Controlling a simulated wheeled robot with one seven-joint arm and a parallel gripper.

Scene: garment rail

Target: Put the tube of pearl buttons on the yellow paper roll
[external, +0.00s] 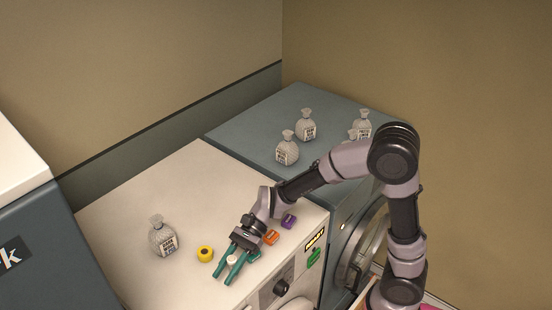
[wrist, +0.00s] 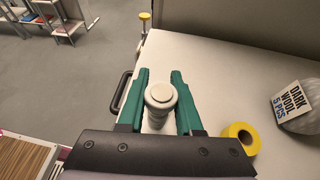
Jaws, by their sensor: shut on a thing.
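The tube of pearl buttons (external: 231,260) is white with a round pale cap. In the wrist view the tube (wrist: 160,97) stands between the two green fingers, its cap towards the camera. My gripper (external: 226,270) is shut on it; in the wrist view the gripper (wrist: 160,88) hides part of its lower end. The yellow paper roll (external: 205,254) sits on the white top just left of my gripper in the external view. In the wrist view the roll (wrist: 241,138) is right of the fingers, apart from the tube, with nothing seen on it. I cannot tell the tube's height above the top.
A bag labelled dark wool (external: 163,238) stands beyond the roll; it also shows in the wrist view (wrist: 300,105). Orange (external: 271,237) and purple (external: 289,221) items lie near my wrist. Several bags stand on the blue-grey top (external: 250,125). The white top's back (external: 195,185) is clear.

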